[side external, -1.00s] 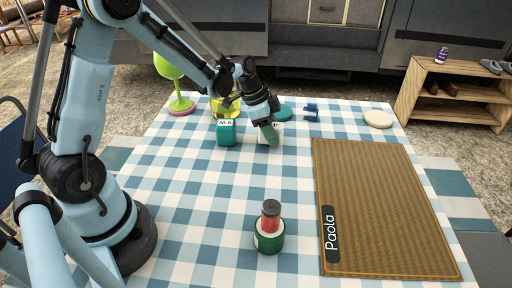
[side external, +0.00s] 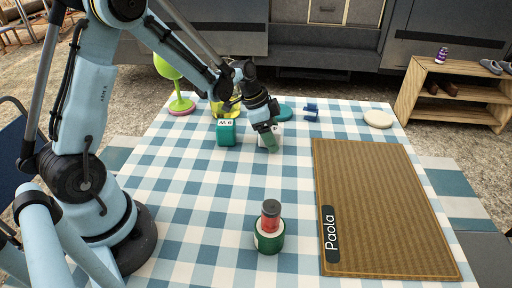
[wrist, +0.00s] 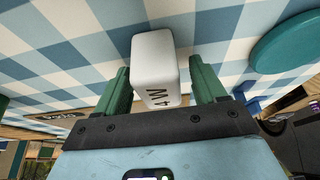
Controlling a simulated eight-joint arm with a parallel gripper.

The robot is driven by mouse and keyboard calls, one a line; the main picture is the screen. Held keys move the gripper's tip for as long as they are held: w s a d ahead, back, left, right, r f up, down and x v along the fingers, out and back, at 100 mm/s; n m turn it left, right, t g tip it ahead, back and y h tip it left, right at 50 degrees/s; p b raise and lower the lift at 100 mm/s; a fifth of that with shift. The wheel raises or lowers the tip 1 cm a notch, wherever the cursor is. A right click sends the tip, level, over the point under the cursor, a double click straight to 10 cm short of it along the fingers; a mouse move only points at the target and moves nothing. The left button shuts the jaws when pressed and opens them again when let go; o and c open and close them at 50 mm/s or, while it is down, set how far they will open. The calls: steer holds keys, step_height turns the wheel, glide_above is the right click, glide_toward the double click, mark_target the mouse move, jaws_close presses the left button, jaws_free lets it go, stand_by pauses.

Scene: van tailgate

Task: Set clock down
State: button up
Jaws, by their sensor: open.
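A small white block (wrist: 155,55) with dark characters on one face lies between my gripper's fingers in the wrist view. It may be the clock. My gripper (wrist: 161,82) is open, with a green finger on either side of the block and narrow gaps beside it. In the side view my gripper (side external: 269,141) is low over the far middle of the table and mostly hides the white block (side external: 262,141). A teal block (side external: 227,134) with a white, lettered top stands just left of it.
The checked table (side external: 205,205) has clear cloth at its middle. A brown mat (side external: 380,205) labelled Paola lies right. A green goblet (side external: 170,68), yellow container (side external: 222,107), teal disc (side external: 285,113) and cream disc (side external: 378,119) are at the back.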

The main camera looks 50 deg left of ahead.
steer(key=v, duration=1.2)
steer(key=s+d+r+n+t+y, duration=0.1)
steer(key=s+d+n+t, duration=0.1)
steer(key=s, duration=0.4)
steer(key=s+d+r+n+t+y, duration=0.1)
steer(key=s+d+n+t+y, duration=0.1)
steer(key=s+d+n, duration=0.3)
steer(key=shift+s+n, duration=0.55)
steer(key=shift+n, duration=0.45)
